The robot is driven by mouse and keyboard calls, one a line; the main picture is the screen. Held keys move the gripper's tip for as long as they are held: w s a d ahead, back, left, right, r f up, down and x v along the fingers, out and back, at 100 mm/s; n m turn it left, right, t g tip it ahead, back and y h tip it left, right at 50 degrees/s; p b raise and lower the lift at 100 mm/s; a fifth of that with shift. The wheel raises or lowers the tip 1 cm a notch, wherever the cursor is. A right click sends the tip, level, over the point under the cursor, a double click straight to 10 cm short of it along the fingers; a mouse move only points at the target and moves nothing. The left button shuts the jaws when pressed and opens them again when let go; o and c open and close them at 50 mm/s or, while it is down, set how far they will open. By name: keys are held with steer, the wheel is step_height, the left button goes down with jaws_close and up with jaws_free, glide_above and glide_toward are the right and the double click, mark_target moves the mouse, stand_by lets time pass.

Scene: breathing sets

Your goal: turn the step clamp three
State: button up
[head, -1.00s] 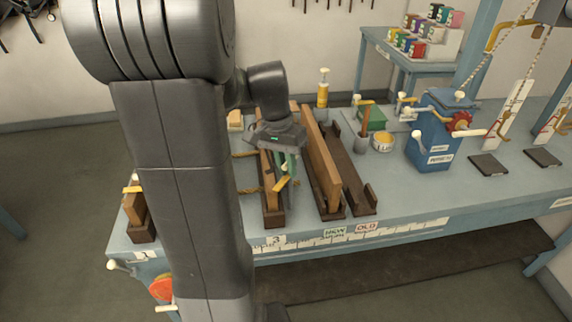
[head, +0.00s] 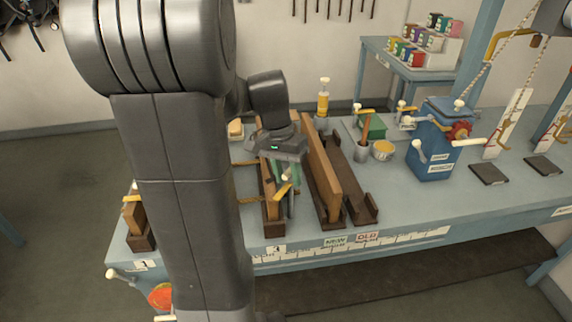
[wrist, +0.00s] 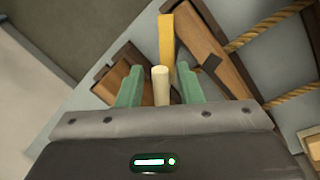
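Step clamp three is a yellow lever (head: 283,191) with a pale round-ended knob at the front of a wooden step piece above the label 3 (head: 276,249). In the wrist view the yellow bar (wrist: 166,42) lies just beyond the pale knob (wrist: 160,86), which points toward the camera. My gripper (wrist: 160,88) is open, its two green fingers on either side of the knob with a gap on each side. In the head view my gripper (head: 286,176) is over the front end of that step piece, and its fingers partly hide the clamp.
A tall wooden board (head: 322,165) in a dark holder stands close to the right of my gripper. Ropes (wrist: 270,25) run behind the step piece. A blue box with handles (head: 432,150), a yellow tin (head: 383,150) and a yellow bottle (head: 323,102) stand farther right and back.

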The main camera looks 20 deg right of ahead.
step_height(320, 180, up, 14)
steer(key=w+a, duration=0.1)
steer(key=w, duration=0.1)
steer(key=shift+a+f, duration=0.25)
steer(key=shift+a, duration=0.1)
steer(key=shift+o, duration=0.7)
steer(key=d+f+n+b, duration=0.1)
steer(key=f, duration=0.3)
steer(key=d+f+t+y+b, duration=0.1)
steer(key=f+b, duration=0.1)
steer(key=f, duration=0.2)
steer(key=s+d+f+n+b, duration=0.1)
steer(key=f+b, duration=0.1)
steer(key=f, duration=0.2)
steer(key=shift+f+n+t, duration=0.3)
steer(key=shift+f+t, duration=0.05)
steer(key=shift+t, duration=0.05)
steer(key=shift+c, duration=0.5)
